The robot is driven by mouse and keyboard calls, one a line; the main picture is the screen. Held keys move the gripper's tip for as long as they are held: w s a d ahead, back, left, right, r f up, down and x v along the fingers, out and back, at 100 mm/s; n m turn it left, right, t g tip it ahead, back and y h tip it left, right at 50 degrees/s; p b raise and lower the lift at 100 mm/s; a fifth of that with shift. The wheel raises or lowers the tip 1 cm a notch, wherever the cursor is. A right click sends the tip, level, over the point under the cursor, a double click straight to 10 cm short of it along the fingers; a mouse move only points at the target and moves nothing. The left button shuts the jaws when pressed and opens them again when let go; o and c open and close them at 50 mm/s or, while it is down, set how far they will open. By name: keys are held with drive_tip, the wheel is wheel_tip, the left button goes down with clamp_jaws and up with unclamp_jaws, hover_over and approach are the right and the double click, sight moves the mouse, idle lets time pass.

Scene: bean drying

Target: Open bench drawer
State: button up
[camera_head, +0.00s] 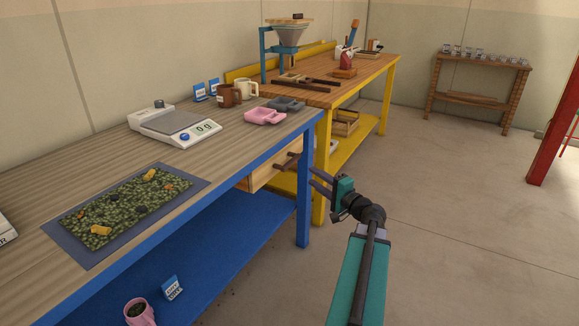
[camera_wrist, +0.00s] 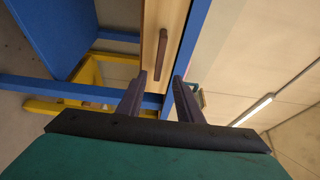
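The bench drawer (camera_head: 262,177) is a light wood box under the right end of the blue bench top. Its brown handle (camera_wrist: 161,53) runs along the drawer front in the wrist view; in the head view the handle (camera_head: 288,164) shows near my fingers. My gripper (camera_head: 316,179) is just to the right of the drawer, in front of it. In the wrist view the two dark fingers (camera_wrist: 158,97) are apart with nothing between them. The handle lies beyond the fingertips, and I see no contact. How far the drawer stands out is hard to tell.
The blue bench (camera_head: 262,128) holds a scale (camera_head: 174,124), mugs, pink and grey scoops, and a mat (camera_head: 77,250) of green beans. A blue leg (camera_head: 304,205) stands near my gripper. A yellow bench (camera_head: 390,85) is behind.

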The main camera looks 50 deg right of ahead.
sight(293, 163)
drive_tip(key=w, duration=0.4)
drive_tip(key=w+d, duration=0.1)
drive_tip(key=w, duration=0.4)
drive_tip(key=w+d, duration=0.1)
drive_tip(key=w, duration=0.3)
drive_tip(key=shift+w, duration=0.3)
idle(0.3)
